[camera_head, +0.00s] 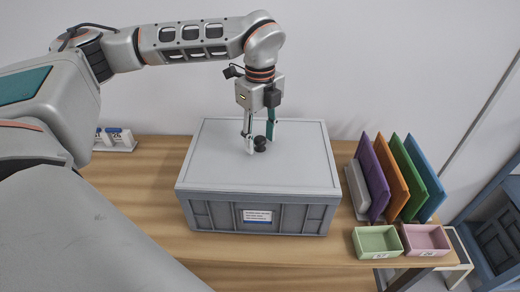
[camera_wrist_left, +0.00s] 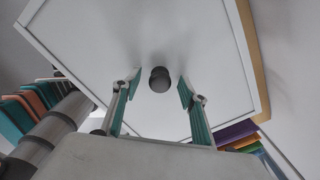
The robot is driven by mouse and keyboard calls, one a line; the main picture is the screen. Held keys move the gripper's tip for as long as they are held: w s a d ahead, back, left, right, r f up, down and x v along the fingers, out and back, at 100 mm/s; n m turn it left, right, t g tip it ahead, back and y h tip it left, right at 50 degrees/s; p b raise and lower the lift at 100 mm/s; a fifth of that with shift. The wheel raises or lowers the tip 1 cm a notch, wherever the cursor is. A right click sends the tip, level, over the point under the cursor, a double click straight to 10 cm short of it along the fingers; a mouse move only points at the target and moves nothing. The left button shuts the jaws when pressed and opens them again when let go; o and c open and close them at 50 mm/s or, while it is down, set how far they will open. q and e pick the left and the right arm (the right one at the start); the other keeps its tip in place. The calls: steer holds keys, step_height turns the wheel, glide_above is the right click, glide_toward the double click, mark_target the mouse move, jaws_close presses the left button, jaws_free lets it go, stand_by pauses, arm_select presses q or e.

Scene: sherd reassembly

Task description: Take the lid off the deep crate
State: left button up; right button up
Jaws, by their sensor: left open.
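The deep crate (camera_head: 225,215) is grey and stands on the wooden table with a white label on its front. Its flat grey lid (camera_head: 215,155) lies on top and covers the opening, so the inside is hidden. A black round knob (camera_head: 260,144) sits near the lid's middle. My left gripper (camera_head: 259,145) is open and points down at the knob. In the left wrist view the lid (camera_wrist_left: 100,35) fills much of the picture, and the knob (camera_wrist_left: 160,79) shows between the two open fingers, with space on both sides. My right gripper is not in view.
Purple, orange, green and blue panels (camera_head: 395,175) stand in a rack right of the crate. A green tray (camera_head: 377,242) and a pink tray (camera_head: 425,240) lie in front of them. Small white items (camera_head: 115,138) stand at the back left. The table (camera_head: 145,190) is bare left of the crate.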

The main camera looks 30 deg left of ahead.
arm_select(q)
jaws_close()
stand_by(0.3)
